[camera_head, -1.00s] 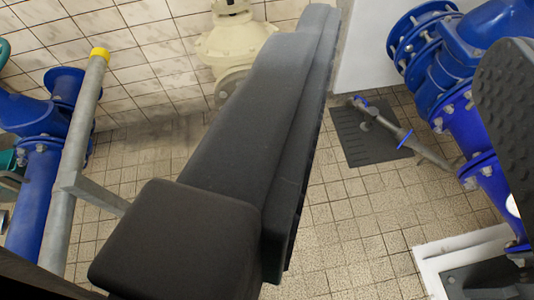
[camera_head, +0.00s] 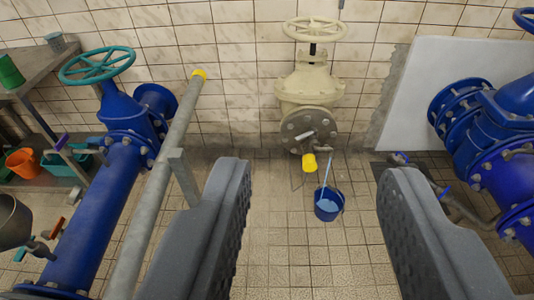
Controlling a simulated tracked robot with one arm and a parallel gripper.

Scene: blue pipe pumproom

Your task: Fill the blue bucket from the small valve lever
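My gripper (camera_head: 316,172) is open and empty, its two dark padded fingers wide apart. Between them, farther off, the blue bucket (camera_head: 328,205) stands upright on the tiled floor with light blue inside. A thin pale streak runs from above down into it; I cannot tell whether it is water or a handle. Just above and left of it, a yellow-ended part (camera_head: 309,163) sticks out below the cream valve (camera_head: 309,95). Small blue levers (camera_head: 400,158) sit on a thin pipe at right, partly behind the right finger. I cannot tell which lever is the task's.
A grey post with a yellow cap (camera_head: 198,74) and a blue pipe with a teal handwheel (camera_head: 97,65) stand at left. A shelf there holds an orange bucket (camera_head: 22,163). Large blue flanged pipes (camera_head: 490,130) fill the right. Floor around the bucket is clear.

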